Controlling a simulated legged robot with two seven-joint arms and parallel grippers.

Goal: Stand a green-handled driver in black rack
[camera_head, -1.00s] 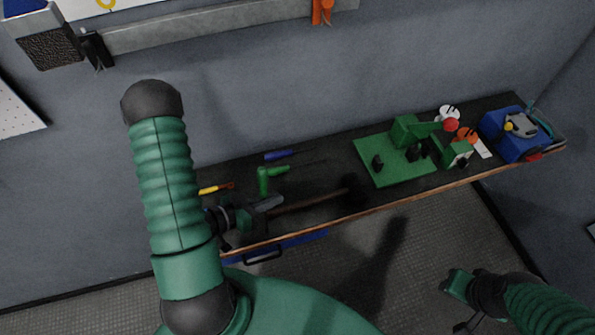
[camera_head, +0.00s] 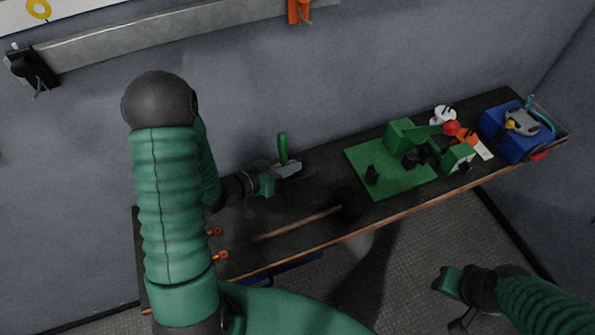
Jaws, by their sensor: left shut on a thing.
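My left gripper (camera_head: 284,171) is over the back part of the dark bench, shut on a green-handled driver (camera_head: 282,147). The green handle stands up above the grey fingers; the lower part of the driver is hidden behind them. A black rack (camera_head: 33,68) sits on the grey wall rail at the upper left, far from the gripper. My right gripper (camera_head: 452,302) is at the lower right, in front of the bench over the floor, with its fingers apart and empty.
The bench (camera_head: 375,216) holds a long wooden handle (camera_head: 298,224), a green board (camera_head: 392,182) with parts and a blue box (camera_head: 512,135). Orange-tipped items (camera_head: 219,255) lie partly behind my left arm. An orange holder (camera_head: 299,10) sits on the rail (camera_head: 170,38).

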